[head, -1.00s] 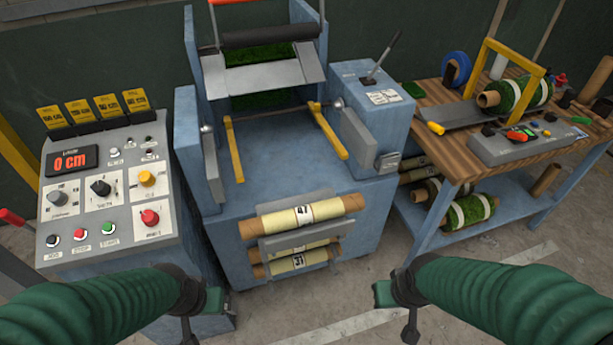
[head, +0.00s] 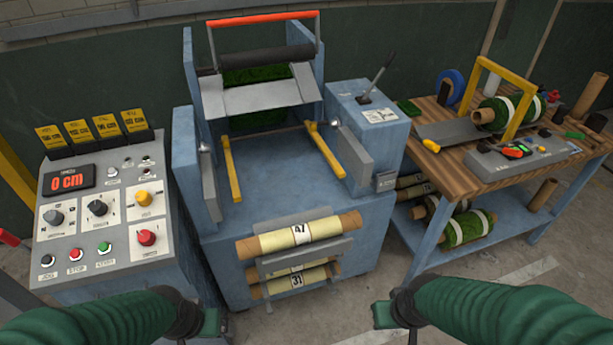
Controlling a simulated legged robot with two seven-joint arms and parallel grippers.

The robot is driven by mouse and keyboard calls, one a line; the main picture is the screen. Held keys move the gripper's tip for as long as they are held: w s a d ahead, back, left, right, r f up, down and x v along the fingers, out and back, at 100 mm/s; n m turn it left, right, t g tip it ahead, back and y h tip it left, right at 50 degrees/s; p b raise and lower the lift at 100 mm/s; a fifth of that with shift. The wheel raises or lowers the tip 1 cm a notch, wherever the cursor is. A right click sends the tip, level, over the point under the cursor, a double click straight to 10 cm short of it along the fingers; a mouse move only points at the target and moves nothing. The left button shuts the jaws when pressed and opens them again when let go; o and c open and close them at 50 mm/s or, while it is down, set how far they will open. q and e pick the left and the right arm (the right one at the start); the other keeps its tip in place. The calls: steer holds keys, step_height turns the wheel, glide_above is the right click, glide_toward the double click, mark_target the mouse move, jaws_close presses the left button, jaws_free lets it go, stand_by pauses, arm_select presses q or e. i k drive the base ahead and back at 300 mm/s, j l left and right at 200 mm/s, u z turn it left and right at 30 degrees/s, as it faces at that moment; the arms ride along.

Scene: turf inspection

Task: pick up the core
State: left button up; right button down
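Cores with brown cardboard ends and pale yellow wrap lie on a rack at the front of the blue machine (head: 350,228). The top core (head: 275,242), labelled 47, lies across the upper holder. A lower core (head: 275,286) carries the label 31, and part of another shows between them. My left gripper (head: 202,322) is at the bottom, below and left of the cores. My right gripper (head: 392,318) is below and right of them. Both are apart from the cores and appear empty; their fingers are too hidden to show the opening.
A control panel (head: 104,218) reading 0 cm stands at left. At right, a wooden workbench (head: 455,172) holds a turf roll (head: 490,113), a grey control box (head: 525,155) and tools. Its lower shelf holds more rolls. Some concrete floor is clear between machine and bench.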

mark_target(287, 282)
steer(key=i+l+u, duration=0.15)
steer(key=l, duration=0.55)
steer(key=i+l+u, duration=0.15)
steer(key=l, duration=0.6)
steer(key=l+u, duration=0.15)
steer(key=l, duration=0.6)
steer(key=i+l+u, duration=0.1)
steer(key=i+l, duration=0.15)
steer(key=l, duration=0.15)
steer(key=i+l+u, duration=0.1)
steer(key=l, duration=0.3)
steer(key=i, duration=0.1)
